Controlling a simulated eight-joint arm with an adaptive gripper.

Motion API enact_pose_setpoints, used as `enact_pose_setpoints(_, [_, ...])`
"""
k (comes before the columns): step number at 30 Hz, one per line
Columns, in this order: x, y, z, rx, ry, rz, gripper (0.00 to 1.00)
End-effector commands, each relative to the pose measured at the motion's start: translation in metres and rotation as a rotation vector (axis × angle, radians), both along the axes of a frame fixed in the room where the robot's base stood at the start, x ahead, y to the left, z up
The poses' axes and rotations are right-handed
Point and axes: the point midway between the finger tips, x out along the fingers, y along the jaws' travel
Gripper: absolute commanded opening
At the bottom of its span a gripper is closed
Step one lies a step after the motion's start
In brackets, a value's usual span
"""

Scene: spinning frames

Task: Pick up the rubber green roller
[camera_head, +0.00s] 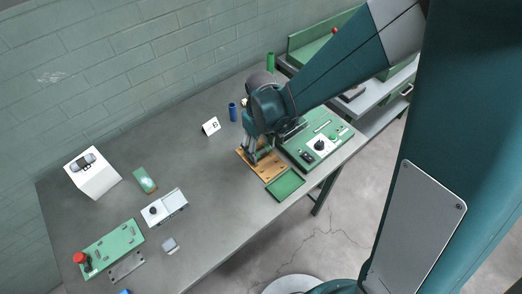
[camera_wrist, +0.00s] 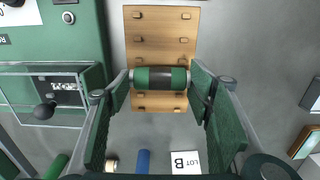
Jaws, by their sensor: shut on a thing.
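The green roller (camera_wrist: 143,78) has green and dark bands and metal ends. It lies crosswise between my gripper's fingers in the wrist view, over the wooden pegged board (camera_wrist: 160,42). My gripper (camera_wrist: 160,79) is shut on the roller, one finger at each end. Whether the roller still touches the board I cannot tell. In the head view my gripper (camera_head: 256,155) is low over the wooden board (camera_head: 271,172), and the roller is hidden by it.
A green machine panel (camera_head: 331,137) stands right of the board, and an empty green tray (camera_head: 285,185) lies in front. A blue cylinder (camera_head: 232,112) and a lettered card (camera_head: 211,126) stand behind to the left. The grey table (camera_head: 205,165) is clear left of the board.

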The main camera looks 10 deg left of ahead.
Motion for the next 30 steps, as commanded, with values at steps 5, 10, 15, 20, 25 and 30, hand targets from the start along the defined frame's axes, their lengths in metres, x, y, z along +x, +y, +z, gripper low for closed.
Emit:
enact_pose_setpoints(5, [0.000,0.000,0.022,0.000,0.000,0.000,0.37])
enact_pose_setpoints(10, [0.000,0.000,0.043,0.000,0.000,0.000,0.37])
enact_pose_setpoints(15, [0.000,0.000,0.061,0.000,0.000,0.000,0.37])
enact_pose_setpoints(20, [0.000,0.000,0.072,0.000,0.000,0.000,0.37])
enact_pose_setpoints(25, [0.000,0.000,0.076,0.000,0.000,0.000,0.37])
enact_pose_setpoints(30, [0.000,0.000,0.076,0.000,0.000,0.000,0.37])
